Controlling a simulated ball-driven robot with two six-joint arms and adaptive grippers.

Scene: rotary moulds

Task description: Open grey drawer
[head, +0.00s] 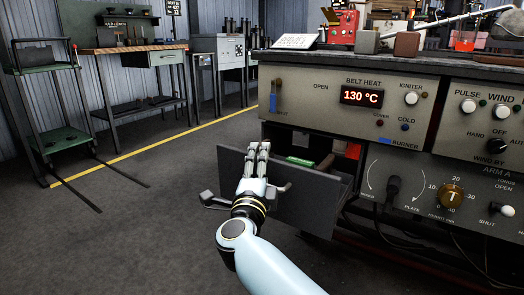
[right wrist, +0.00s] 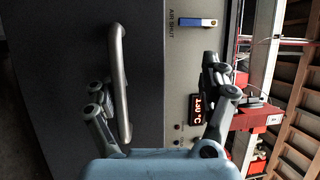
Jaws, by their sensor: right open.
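The grey drawer (head: 312,208) stands pulled out from under the bench in the head view, and its inside shows behind the front panel. My right gripper (head: 258,148) is at the drawer front, covering part of it. In the right wrist view, a metal bar handle (right wrist: 118,70) runs along the grey front. My right gripper (right wrist: 155,75) is open there, with the bar between its fingers, close to the left one. I cannot tell whether that finger touches the bar. My left gripper is not in view.
A green item (head: 300,161) lies in the drawer. The bench panel above holds a 130 °C display (head: 361,96) and several knobs. A green-shelved cart (head: 62,140) and a workbench (head: 140,50) stand at the left. The floor left of the drawer is clear.

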